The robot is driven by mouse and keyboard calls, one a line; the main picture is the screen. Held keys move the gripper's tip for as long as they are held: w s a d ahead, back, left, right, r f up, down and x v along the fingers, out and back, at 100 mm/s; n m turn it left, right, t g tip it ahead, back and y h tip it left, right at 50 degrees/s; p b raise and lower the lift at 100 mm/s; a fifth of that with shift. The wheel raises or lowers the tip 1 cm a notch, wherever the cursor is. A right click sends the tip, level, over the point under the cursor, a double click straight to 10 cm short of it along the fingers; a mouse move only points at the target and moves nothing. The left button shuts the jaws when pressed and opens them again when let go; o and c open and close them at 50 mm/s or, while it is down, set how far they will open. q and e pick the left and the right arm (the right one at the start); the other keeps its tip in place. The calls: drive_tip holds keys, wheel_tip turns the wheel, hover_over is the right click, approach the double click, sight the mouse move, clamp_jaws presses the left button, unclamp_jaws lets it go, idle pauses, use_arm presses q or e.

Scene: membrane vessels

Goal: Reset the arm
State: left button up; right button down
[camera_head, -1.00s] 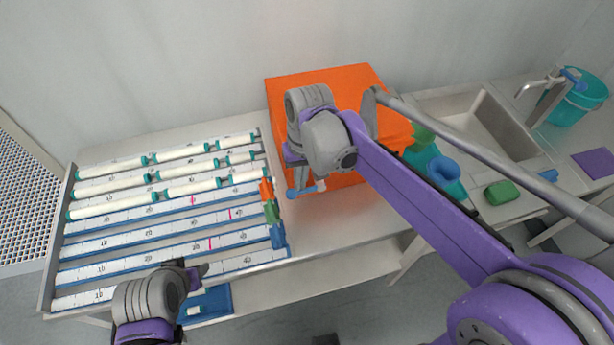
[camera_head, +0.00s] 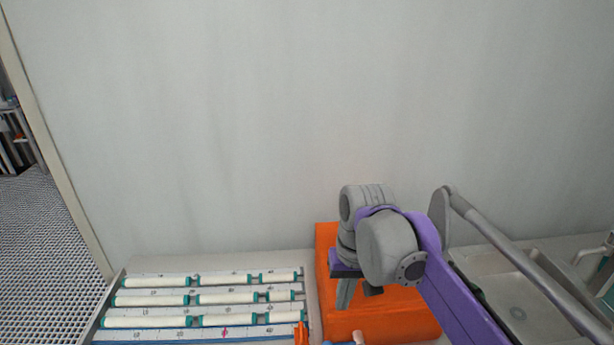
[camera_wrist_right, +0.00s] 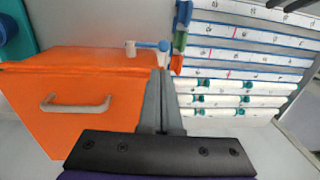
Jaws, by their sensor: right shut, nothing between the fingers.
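My right gripper (camera_head: 346,298) hangs over the left part of an orange box (camera_head: 400,325) in the head view, with no object seen in it. In the right wrist view its two fingers (camera_wrist_right: 160,100) lie together, shut and empty. They point between the orange box (camera_wrist_right: 110,70) on the left and a rack with white tubes (camera_wrist_right: 235,87) on the right. A small blue and white tool (camera_wrist_right: 148,46) shows beyond the fingertips. My left gripper is in neither view now.
The rack of white tubes with teal end caps (camera_head: 150,300) is cut off at the bottom of the head view. A sink (camera_head: 515,290) is at the right. The box has a grey handle (camera_wrist_right: 77,104). A plain wall fills the back; the space above the rack is clear.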

drive_tip(key=s+d+f+t+h, duration=0.1)
drive_tip(key=s+d+f+t, duration=0.5)
drive_tip(key=s+f, duration=0.7)
wheel_tip(320, 180, down, 2)
drive_tip(key=d, duration=0.2)
drive_tip(key=shift+s+d, duration=0.15)
drive_tip(key=shift+d, duration=0.15)
